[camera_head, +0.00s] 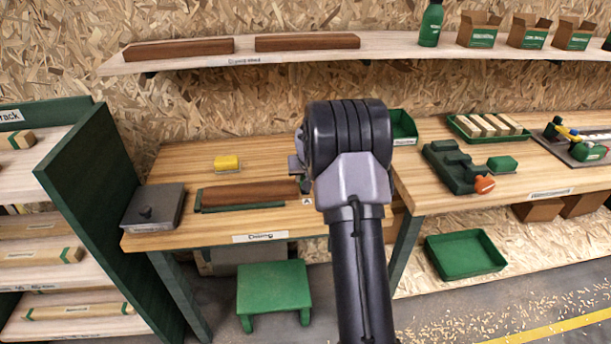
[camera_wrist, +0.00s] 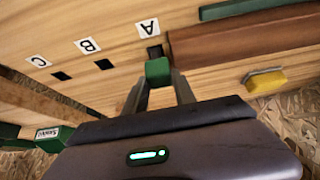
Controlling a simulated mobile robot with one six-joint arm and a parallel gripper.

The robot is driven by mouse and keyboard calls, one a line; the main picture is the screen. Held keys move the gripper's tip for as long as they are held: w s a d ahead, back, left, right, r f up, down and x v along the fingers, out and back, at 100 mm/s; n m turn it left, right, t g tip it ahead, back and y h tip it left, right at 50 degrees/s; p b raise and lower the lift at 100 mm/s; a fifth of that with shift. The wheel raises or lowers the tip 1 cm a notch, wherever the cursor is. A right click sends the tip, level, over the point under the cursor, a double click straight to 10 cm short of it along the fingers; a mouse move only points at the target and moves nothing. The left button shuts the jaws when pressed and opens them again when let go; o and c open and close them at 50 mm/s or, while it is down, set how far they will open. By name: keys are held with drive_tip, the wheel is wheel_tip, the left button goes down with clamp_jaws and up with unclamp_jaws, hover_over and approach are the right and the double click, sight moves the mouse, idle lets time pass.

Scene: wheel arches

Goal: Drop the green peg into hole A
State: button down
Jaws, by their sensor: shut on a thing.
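My gripper (camera_wrist: 160,84) is shut on the green peg (camera_wrist: 158,71) in the wrist view, with one finger on each side of it. Hole A (camera_wrist: 154,51) is a dark square opening by the label A (camera_wrist: 148,28); it shows just beyond the peg, partly covered by it. I cannot tell how high the peg is above the wood. Dark holes B (camera_wrist: 104,64) and C (camera_wrist: 61,76) lie to the left, by their own labels. In the head view, label A (camera_head: 306,201) shows beside my arm, which hides the peg and the holes.
A brown wooden bar (camera_head: 250,194) lies on the bench left of my arm, close to hole A in the wrist view. A yellow block (camera_head: 227,162) is behind it and a grey lidded box (camera_head: 153,206) at the left. A green tray (camera_head: 404,128) stands behind my arm.

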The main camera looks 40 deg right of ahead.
drive_tip(key=c, duration=0.9)
unclamp_jaws()
drive_tip(key=shift+c, duration=0.2)
drive_tip(key=shift+r, duration=0.1)
drive_tip(key=p+v, duration=0.5)
drive_tip(key=v, duration=1.2)
drive_tip(key=shift+r, duration=0.15)
drive_tip(key=shift+a, duration=0.1)
